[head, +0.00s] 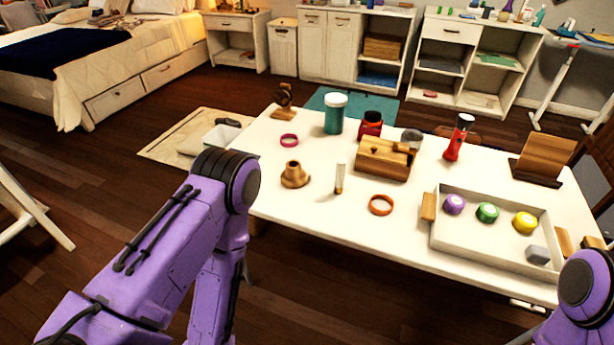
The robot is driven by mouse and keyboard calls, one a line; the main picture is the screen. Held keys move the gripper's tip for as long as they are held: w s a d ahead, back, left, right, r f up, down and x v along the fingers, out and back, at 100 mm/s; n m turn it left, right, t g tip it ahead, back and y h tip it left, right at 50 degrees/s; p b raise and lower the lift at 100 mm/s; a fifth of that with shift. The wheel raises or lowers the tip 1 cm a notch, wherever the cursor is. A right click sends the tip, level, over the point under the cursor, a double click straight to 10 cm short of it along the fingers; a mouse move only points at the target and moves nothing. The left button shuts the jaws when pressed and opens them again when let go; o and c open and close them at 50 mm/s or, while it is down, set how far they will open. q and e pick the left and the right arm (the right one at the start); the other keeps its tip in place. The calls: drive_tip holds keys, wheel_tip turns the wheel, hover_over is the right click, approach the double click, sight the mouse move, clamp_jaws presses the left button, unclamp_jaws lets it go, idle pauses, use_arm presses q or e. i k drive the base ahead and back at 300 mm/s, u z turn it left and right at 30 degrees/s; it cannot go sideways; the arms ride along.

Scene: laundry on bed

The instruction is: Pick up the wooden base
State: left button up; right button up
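Several wooden pieces are on the white table (330,215). A round wooden piece with a wide foot and short raised neck (295,176) stands on the left part of the table. A wooden box-like block (384,160) sits near the middle. A wooden stand with a slanted back (540,158) is at the right, and a small dark wooden stand (284,99) is at the far left corner. I cannot tell for sure which one is the wooden base. My arms show at the lower left and lower right, but neither gripper is in view.
A teal jar (335,115), red-dark jar (371,124), red flashlight (458,138), small upright tube (339,179) and two rings (381,205) share the table. A white tray (470,244) holds coloured balls and a grey block. The front left tabletop is clear.

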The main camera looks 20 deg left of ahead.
sight(294, 178)
drive_tip(key=z, duration=3.4)
drive_tip(key=k, duration=1.8)
drive_tip(key=u, duration=0.55)
